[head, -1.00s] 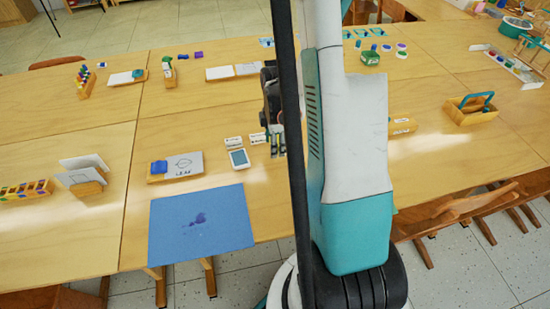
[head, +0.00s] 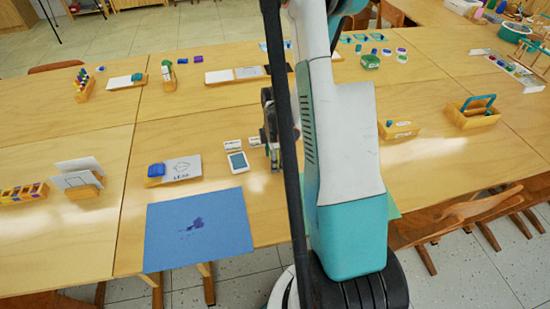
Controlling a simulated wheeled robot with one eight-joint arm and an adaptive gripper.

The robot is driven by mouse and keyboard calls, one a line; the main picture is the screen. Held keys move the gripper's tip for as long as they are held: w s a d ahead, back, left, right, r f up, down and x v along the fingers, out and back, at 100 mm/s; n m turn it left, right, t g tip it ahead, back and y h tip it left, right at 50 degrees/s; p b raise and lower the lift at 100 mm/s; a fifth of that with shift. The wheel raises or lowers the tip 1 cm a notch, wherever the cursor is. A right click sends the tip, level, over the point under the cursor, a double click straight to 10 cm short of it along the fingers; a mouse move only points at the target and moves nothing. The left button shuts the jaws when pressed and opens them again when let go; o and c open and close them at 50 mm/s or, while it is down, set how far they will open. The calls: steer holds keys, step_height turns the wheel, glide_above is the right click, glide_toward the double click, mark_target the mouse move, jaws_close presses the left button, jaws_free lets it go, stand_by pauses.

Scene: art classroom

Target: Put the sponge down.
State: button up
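My gripper (head: 271,150) points down over the near table, just right of a small white card with a blue-grey panel. The black pole and my white and teal arm cover much of it. I cannot tell whether its fingers are open or shut, and no sponge shows in them. A blue block (head: 156,169), which may be a sponge, lies on a wooden holder beside a card with a leaf drawing. A blue mat (head: 165,228) with a dark purple stain lies at the table's front edge.
A wooden caddy with a teal handle (head: 473,112) stands at the right. White cards in a wooden stand (head: 80,178) and a multi-coloured box (head: 24,193) are at the left. A green sheet (head: 393,209) shows partly behind my arm.

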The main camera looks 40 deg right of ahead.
steer(key=shift+o, duration=0.6)
steer(key=shift+r, duration=0.1)
steer(key=shift+r+p, duration=0.3)
step_height(320, 180, up, 12)
steer(key=p, duration=0.4)
steer(key=shift+f+p, duration=0.2)
steer(key=shift+p, duration=0.2)
